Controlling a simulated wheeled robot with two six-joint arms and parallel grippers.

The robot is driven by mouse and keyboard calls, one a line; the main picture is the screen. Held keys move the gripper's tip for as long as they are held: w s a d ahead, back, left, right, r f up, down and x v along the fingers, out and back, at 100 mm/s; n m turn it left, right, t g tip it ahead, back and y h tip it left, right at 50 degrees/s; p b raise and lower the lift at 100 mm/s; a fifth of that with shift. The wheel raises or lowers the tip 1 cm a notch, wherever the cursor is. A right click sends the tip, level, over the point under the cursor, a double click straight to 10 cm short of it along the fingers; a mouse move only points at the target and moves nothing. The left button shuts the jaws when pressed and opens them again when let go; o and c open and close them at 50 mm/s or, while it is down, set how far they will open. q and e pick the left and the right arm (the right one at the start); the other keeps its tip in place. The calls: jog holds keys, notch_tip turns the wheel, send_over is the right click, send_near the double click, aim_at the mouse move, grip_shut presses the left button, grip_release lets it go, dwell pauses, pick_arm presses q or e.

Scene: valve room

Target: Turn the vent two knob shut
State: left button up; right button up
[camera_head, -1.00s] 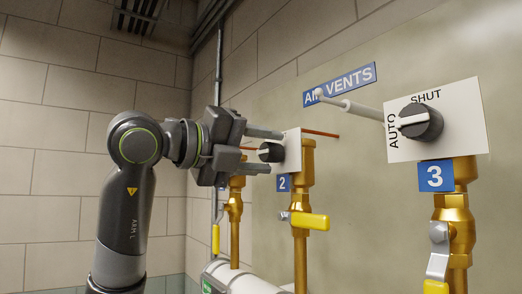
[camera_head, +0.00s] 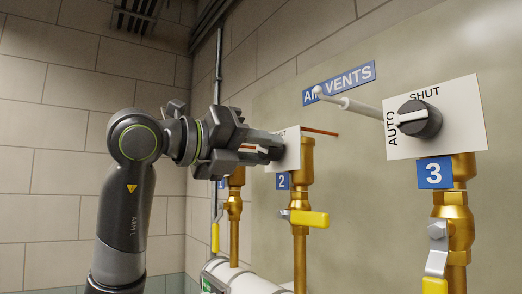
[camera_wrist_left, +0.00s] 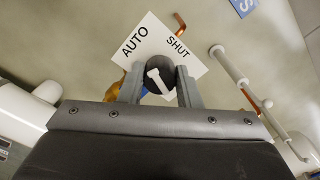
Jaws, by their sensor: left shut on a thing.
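The vent two plate (camera_head: 293,148) is white and stands above the blue "2" tag (camera_head: 283,181). In the head view, my left gripper (camera_head: 272,150) is at this plate and hides most of the knob. In the left wrist view, the dark round knob (camera_wrist_left: 160,83) with a white pointer bar sits between the two fingers, which are shut on its sides. The plate (camera_wrist_left: 152,27) there reads AUTO and SHUT. The bar slants from upper left to lower right, its upper end towards AUTO. My right gripper is not in view.
The vent three knob (camera_head: 420,119) is on its plate at the right, with a white rod (camera_head: 350,105) to its left. Brass pipes with a yellow handle (camera_head: 310,219) run below vent two. An orange-red rod (camera_head: 320,132) passes behind the plate.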

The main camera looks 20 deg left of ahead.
pick_arm(q)
jog(key=m, duration=0.3)
jog(key=shift+m, duration=0.4)
jog(key=m, duration=0.3)
jog(key=shift+m, duration=0.3)
jog(key=m+p, duration=0.1)
jog(key=m, duration=0.3)
jog(key=shift+f+m, duration=0.1)
jog(key=shift+m, duration=1.3)
jog(key=shift+p, duration=0.3)
jog(key=o, duration=1)
jog(key=shift+c, duration=0.2)
jog(key=shift+s, duration=0.15)
